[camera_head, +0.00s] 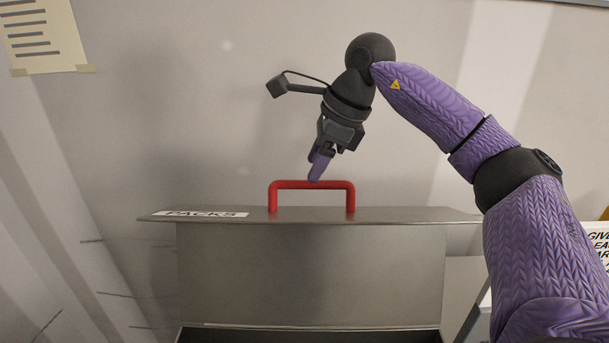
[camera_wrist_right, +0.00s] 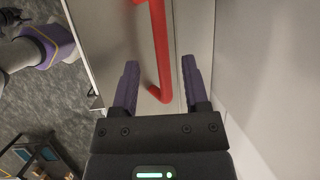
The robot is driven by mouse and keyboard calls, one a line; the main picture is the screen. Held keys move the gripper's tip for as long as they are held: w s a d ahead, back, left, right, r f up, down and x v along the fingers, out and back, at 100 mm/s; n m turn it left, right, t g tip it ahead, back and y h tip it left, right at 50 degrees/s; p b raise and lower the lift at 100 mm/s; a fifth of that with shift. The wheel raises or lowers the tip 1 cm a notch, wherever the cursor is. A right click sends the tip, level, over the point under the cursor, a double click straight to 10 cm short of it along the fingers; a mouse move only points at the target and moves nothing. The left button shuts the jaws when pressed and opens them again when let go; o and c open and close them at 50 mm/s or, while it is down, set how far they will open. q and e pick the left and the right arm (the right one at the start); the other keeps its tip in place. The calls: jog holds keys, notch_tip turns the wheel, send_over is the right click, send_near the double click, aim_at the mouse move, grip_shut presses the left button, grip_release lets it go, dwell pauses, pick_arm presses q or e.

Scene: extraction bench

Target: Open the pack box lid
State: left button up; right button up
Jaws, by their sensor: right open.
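The pack box (camera_head: 310,270) is a grey metal box in the middle of the head view. Its lid (camera_head: 400,215) is a thin grey plate that looks level, with a "PACKS" label (camera_head: 205,213) and an upright red handle (camera_head: 352,198). My right gripper (camera_head: 316,176) points down at the middle of the handle's top bar. In the right wrist view the open purple fingers (camera_wrist_right: 160,78) are on either side of the red handle (camera_wrist_right: 160,45). Whether they touch it I cannot tell. My left gripper is not in view.
A pale wall stands behind the box, with a paper note (camera_head: 42,35) at upper left. A sign (camera_head: 597,240) is partly visible at the right edge. A dark opening (camera_head: 310,335) shows below the grey front panel. The space above the lid's left side is clear.

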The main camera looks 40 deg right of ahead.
aim_at(304, 181)
jog(key=x, duration=0.3)
jog(key=shift+w+a+f, duration=0.1)
jog(key=shift+w+f, duration=0.1)
grip_shut()
dwell(1.2)
